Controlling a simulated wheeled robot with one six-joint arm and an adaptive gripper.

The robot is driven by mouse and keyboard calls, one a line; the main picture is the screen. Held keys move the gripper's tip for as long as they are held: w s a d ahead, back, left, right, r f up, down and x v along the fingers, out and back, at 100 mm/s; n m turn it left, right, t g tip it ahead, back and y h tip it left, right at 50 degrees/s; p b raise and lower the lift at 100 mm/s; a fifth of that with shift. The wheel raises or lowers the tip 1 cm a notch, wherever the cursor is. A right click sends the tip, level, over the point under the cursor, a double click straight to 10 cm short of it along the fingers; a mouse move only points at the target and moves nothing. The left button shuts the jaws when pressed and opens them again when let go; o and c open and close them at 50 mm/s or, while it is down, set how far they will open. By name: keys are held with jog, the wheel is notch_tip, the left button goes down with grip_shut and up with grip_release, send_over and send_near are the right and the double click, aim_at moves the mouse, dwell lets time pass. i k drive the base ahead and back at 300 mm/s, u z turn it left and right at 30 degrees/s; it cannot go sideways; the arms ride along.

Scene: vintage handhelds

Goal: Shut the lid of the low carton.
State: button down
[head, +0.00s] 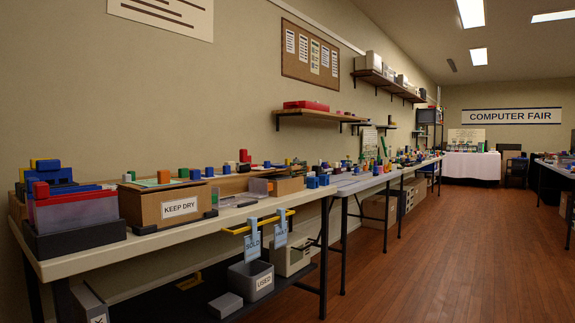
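A brown cardboard carton (146,206) with a KEEP DRY label stands on the near table at the left. Small coloured blocks and a green flat piece show at its top. A smaller, lower brown box (289,186) sits further right on the same table. I cannot tell which of them is the low carton, and no raised lid shows clearly on either. My gripper is not in view.
The near table (150,244) is crowded; a clear bin with a red lid (75,210) stands left of the carton. A grey USED bin (251,279) sits below. The wooden floor (440,260) at right is clear.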

aim_at(289, 169)
jog(key=u, duration=0.6)
jog(key=i, duration=1.3)
jog(key=z, duration=0.15)
